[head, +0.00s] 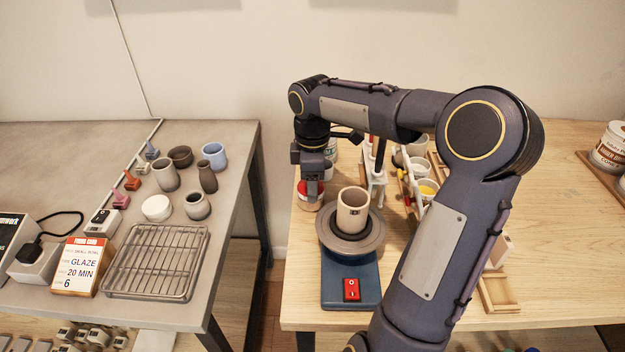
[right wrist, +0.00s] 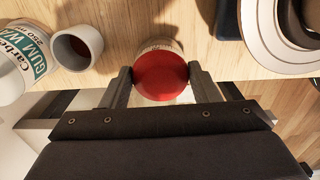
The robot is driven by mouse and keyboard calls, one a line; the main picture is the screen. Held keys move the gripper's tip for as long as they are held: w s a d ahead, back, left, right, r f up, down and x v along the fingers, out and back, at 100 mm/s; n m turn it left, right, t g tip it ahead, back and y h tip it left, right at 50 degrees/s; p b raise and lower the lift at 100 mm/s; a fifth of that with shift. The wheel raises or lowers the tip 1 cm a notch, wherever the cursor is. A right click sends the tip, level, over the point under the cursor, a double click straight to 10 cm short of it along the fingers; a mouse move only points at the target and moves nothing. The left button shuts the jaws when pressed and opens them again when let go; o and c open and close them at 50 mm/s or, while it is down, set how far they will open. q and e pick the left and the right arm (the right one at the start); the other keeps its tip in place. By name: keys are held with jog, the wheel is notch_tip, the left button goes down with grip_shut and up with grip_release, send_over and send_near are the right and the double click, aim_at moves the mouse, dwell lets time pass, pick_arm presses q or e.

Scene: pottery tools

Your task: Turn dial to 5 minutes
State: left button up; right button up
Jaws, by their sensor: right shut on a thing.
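The round red dial (right wrist: 160,76) sits between the two fingers of my right gripper (right wrist: 160,72) in the right wrist view, one finger touching each side. A pale rim with small dark marks (right wrist: 160,44) shows beyond it; I cannot read the marks or see a pointer. In the head view the red-topped thing (head: 303,190) stands at the left edge of the wooden table, with my right gripper (head: 311,192) reaching down onto it from above. The gripper partly hides it. My left gripper is not in view.
A pottery wheel (head: 337,292) with a red switch and a clay cup (head: 352,210) stands just right of the gripper. Paint pots and jars crowd behind.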

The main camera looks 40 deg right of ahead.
jog(key=shift+m, duration=0.6)
jog(key=o, duration=1)
notch_tip(320, 180, up, 8)
jog(key=shift+f+p, duration=0.1)
jog(key=shift+p, duration=0.4)
